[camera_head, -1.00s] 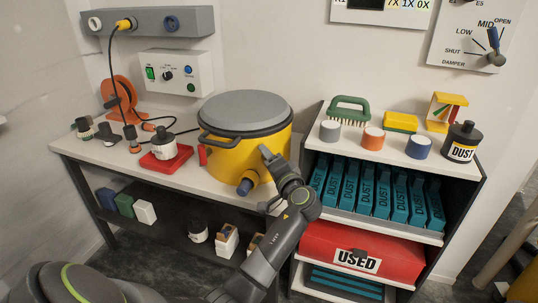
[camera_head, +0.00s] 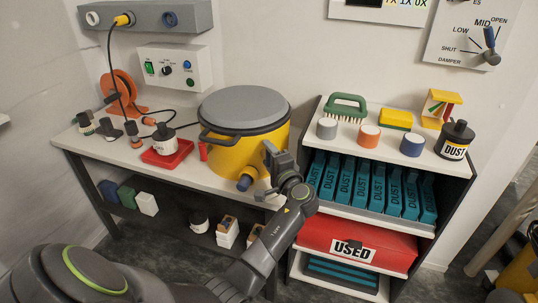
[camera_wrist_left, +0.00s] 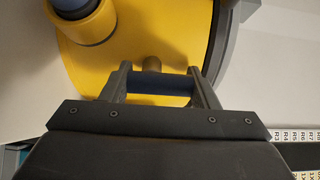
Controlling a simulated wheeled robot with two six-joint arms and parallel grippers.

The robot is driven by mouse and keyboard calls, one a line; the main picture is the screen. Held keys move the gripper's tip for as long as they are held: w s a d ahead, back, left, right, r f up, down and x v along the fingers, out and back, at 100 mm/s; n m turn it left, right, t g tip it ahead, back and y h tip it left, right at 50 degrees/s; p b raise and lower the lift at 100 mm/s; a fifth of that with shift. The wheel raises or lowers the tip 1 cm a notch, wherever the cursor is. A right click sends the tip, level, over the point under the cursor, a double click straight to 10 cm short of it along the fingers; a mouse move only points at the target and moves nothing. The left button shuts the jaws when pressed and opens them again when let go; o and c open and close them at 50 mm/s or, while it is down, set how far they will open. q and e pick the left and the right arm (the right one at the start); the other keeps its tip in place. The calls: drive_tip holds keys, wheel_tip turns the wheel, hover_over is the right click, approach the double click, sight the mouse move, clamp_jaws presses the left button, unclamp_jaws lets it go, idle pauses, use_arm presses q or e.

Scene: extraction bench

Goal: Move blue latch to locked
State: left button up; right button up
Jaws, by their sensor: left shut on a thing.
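The yellow drum (camera_head: 222,152) with a grey lid stands at the right end of the bench, and its side fills much of the left wrist view (camera_wrist_left: 175,40). The blue latch (camera_wrist_left: 157,83) shows in the left wrist view as a short dark-blue bar across the drum's side. My left gripper (camera_wrist_left: 157,88) is shut on it, one finger at each end of the bar. In the head view my left gripper (camera_head: 267,172) is at the drum's right front and hides the latch. A round blue-ended port (camera_head: 244,182) sits low on the drum. My right gripper is out of view.
A shelf unit right of the drum holds a green brush (camera_head: 346,106), several round caps, a DUST bottle (camera_head: 455,141), teal DUST boxes and a red USED box (camera_head: 357,244). A red tray (camera_head: 166,154) and a cable lie on the bench left of the drum.

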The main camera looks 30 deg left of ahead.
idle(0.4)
use_arm(q)
drive_tip(key=o, duration=1)
drive_tip(key=shift+f, duration=0.1)
